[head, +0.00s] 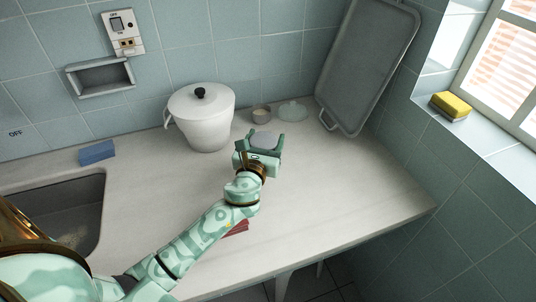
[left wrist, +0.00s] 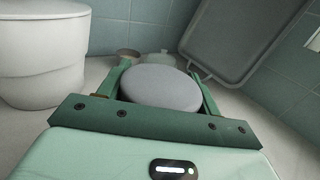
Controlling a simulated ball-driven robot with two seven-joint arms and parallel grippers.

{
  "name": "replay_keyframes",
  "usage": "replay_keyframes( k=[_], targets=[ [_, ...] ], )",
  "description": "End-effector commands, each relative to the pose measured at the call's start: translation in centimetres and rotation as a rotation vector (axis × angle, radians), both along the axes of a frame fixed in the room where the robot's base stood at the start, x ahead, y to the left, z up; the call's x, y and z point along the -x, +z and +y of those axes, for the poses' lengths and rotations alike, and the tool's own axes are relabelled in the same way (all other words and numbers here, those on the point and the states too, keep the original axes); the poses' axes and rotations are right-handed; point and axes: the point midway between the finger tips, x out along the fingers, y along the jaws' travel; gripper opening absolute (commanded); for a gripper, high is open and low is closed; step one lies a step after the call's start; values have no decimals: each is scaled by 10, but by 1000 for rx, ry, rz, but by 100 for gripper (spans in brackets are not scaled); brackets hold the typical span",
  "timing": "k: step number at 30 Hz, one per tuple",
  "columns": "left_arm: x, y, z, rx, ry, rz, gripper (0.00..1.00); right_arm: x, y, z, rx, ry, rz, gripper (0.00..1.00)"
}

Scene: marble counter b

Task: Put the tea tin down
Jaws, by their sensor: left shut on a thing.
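The tea tin (head: 265,140) shows as a round grey top between the fingers of my left gripper (head: 264,142). In the left wrist view the tin (left wrist: 160,87) sits between both green fingers of the gripper (left wrist: 161,92), which is shut on it. The tin's lower part is hidden by the gripper, and I cannot tell whether it touches the counter (head: 330,190). My right gripper is in neither view.
A white lidded pot (head: 205,120) stands left of the gripper. A small cup (head: 261,114) and a pale glass lidded dish (head: 293,111) stand behind it. A grey tray (head: 365,65) leans on the wall. A blue sponge (head: 97,152) lies by the sink (head: 50,215). Counter to the right is clear.

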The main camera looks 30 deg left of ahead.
Motion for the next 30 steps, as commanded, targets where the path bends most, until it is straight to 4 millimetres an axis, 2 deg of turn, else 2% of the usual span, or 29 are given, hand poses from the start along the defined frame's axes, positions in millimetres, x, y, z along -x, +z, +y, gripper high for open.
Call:
replay_keyframes(
  k=[5,11,18,23,24,25,30],
  targets=[
    [-9,-11,2,-1,0,-2,35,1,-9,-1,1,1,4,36],
    [-12,-47,3,0,0,3,35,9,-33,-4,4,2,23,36],
    [-12,-43,3,-2,0,-2,35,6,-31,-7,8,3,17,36],
    [-12,-48,3,-1,0,-1,35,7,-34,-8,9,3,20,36],
    [-11,-47,3,-1,0,-1,75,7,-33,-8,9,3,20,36],
    [-11,-47,3,-1,-1,-1,83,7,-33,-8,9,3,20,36],
    [-11,-46,3,-1,-1,-1,86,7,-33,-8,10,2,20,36]
  ],
)
